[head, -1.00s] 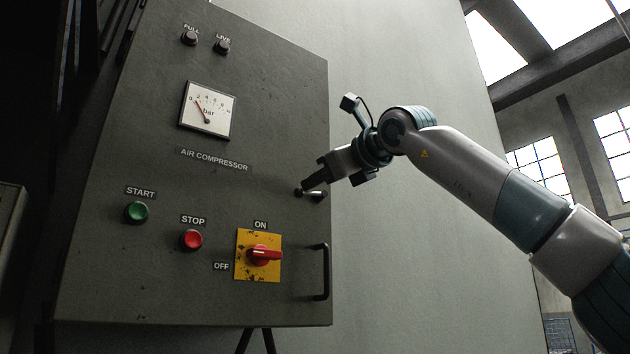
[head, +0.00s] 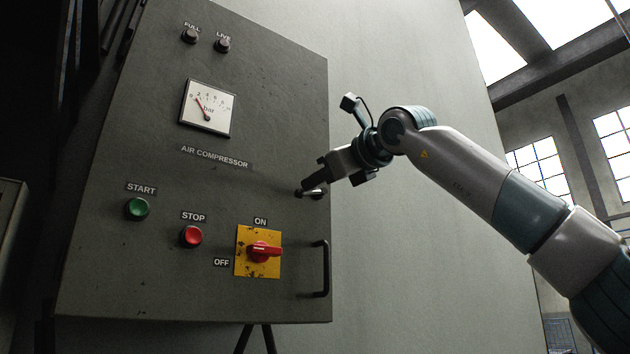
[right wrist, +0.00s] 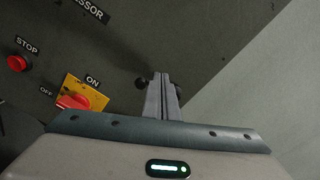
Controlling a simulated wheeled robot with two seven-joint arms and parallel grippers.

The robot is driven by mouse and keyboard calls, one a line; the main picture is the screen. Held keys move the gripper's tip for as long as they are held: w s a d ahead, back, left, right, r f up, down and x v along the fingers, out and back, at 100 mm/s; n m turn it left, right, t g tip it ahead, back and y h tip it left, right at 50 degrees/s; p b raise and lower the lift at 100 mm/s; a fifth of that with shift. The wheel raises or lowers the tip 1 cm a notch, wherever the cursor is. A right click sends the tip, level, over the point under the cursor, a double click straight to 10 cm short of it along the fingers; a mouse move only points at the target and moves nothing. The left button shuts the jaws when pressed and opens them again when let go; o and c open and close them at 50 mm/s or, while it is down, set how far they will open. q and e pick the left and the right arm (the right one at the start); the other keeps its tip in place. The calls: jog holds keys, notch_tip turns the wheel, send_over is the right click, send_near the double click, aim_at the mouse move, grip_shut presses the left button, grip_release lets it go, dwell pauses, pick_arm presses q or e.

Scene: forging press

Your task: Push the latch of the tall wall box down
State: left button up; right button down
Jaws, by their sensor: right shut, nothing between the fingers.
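The tall wall box (head: 150,265) is a dark grey cabinet labelled AIR COMPRESSOR, and its front fills the left half of the head view. Its latch (head: 317,194) is a short lever at the right edge of the front, lying nearly level, with a dark knob at its left end. My right gripper (head: 304,187) is shut and empty, with its fingertips at the latch from above and right. Whether they touch it is unclear. In the right wrist view, the shut fingers (right wrist: 162,92) cover the middle of the latch, and a dark knob (right wrist: 142,84) shows beside them. My left gripper is out of view.
Below the latch are a black bar handle (head: 325,270) and a red rotary switch (head: 263,251) on a yellow plate. A green START button (head: 137,208), a red STOP button (head: 191,236) and a gauge (head: 208,108) are farther left. The pale wall right of the box is bare.

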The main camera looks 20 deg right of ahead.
jog(key=shift+w+d+f+b, duration=0.1)
jog(key=shift+d+f+b, duration=0.15)
jog(key=shift+f+b, duration=0.45)
dwell(1.4)
jog(key=shift+w+d+f+b, duration=0.15)
jog(key=shift+d+f+b, duration=0.35)
jog(key=shift+f, duration=0.05)
dwell(1.6)
jog(key=shift+d+f, duration=0.1)
jog(key=shift+f, duration=0.1)
jog(key=shift+s+b, duration=0.2)
jog(key=shift+b, duration=0.1)
jog(key=d+b+v, duration=0.1)
jog(key=b+v, duration=0.2)
jog(key=v, duration=0.5)
jog(key=shift+b, duration=0.35)
dwell(0.4)
